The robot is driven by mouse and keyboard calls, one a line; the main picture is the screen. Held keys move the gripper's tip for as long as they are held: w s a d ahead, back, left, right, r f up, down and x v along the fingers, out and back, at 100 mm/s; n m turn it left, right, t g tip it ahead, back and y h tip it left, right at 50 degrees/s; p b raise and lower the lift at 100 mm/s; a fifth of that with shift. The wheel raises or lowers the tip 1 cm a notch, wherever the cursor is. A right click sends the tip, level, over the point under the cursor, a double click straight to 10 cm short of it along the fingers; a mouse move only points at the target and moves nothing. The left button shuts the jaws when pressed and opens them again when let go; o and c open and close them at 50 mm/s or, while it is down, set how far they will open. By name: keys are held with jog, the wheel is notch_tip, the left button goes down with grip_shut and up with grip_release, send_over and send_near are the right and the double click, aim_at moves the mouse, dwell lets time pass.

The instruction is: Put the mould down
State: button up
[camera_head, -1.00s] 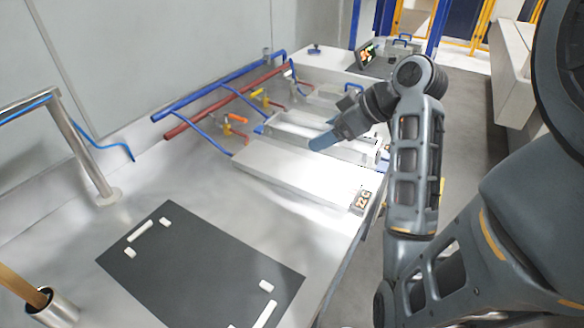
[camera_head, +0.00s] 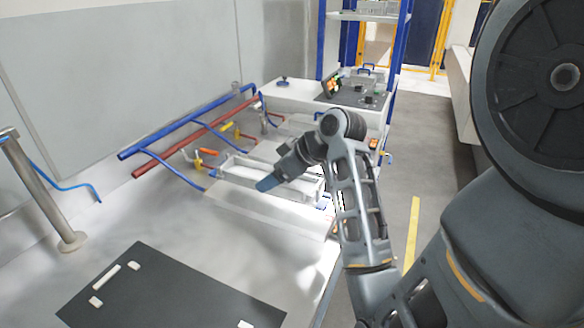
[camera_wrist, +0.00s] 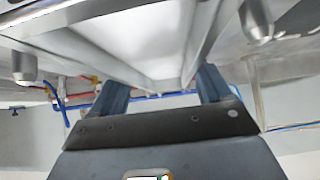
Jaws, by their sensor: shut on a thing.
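The mould (camera_head: 238,171) looks like a long silver trough among the white bench units in the head view. My gripper (camera_head: 267,184) is at its near side, with blue-grey fingertips pointing down to the left. In the wrist view, my gripper (camera_wrist: 163,84) has its two fingers at either side of a pale, metal-walled channel, which appears to be the mould (camera_wrist: 140,38). The gripper is shut on it. The grip point is partly hidden, and I cannot tell whether the mould touches the surface below.
A white block (camera_head: 255,208) lies just in front of the gripper. A dark mat (camera_head: 165,295) with small white pieces lies at the front left. Blue (camera_head: 190,122) and red (camera_head: 195,140) pipes run behind the bench units. Clear floor (camera_head: 405,180) lies to the right.

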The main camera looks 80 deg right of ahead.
aim_at(272, 201)
jog(key=shift+w+f, duration=0.2)
jog(key=shift+w, duration=0.35)
jog(key=shift+f, duration=2)
jog(key=o, duration=1.8)
jog(key=shift+f, duration=0.2)
jog(key=shift+c, duration=0.2)
jog(key=shift+r, duration=0.2)
jog(key=v, duration=1.2)
jog(key=shift+d, duration=0.1)
